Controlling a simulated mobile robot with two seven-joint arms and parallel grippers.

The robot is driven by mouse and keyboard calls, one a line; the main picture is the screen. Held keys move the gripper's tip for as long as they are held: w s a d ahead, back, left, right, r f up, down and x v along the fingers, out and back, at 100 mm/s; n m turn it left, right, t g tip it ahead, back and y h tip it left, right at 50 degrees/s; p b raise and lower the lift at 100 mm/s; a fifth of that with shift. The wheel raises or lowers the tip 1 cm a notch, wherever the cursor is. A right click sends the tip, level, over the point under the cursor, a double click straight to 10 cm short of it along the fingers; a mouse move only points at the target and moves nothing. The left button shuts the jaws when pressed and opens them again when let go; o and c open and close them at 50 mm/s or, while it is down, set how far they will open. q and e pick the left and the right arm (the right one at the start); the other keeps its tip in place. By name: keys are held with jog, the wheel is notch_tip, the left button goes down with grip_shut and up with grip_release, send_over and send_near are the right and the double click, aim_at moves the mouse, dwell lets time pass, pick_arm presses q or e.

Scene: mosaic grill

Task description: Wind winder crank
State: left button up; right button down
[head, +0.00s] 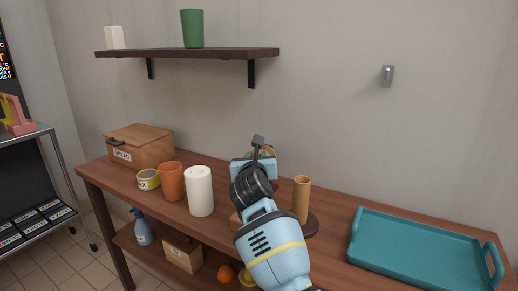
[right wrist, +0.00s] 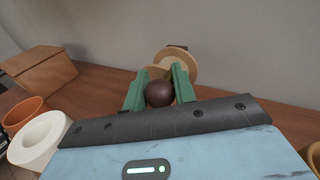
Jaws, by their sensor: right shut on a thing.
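The winder shows in the right wrist view as a pale wooden spool (right wrist: 182,66) with a dark brown round crank knob (right wrist: 160,94) in front of it. My right gripper (right wrist: 159,88) has its green fingers on either side of the knob, shut on it. In the head view my right arm reaches over the table from the bottom, and the right gripper (head: 262,156) is at the winder. The arm hides most of the winder there, including its crank. My left gripper is not in view.
A tan upright cylinder (head: 301,200) is close right of my arm. A teal tray (head: 420,248) lies farther right.

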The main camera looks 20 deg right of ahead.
jog(key=shift+w+a+r+n+g+p, duration=0.25)
jog(key=shift+n+p, duration=0.2)
jog(key=shift+p, duration=0.65)
jog(key=shift+w+a+r+n+g+p, duration=0.15)
jog(key=shift+r+n+g+p, duration=0.25)
jog(key=shift+p, duration=0.65)
jog(key=n+p, duration=0.1)
jog(key=w+n+g+p, duration=0.1)
jog(key=shift+a+f+p, duration=0.3)
jog(key=shift+a+p, duration=0.05)
jog(key=shift+p, duration=0.05)
jog(key=shift+f, duration=0.1)
jog(key=c, duration=1.1)
grip_release()
jog(key=shift+c, duration=0.2)
jog(key=shift+s, duration=0.1)
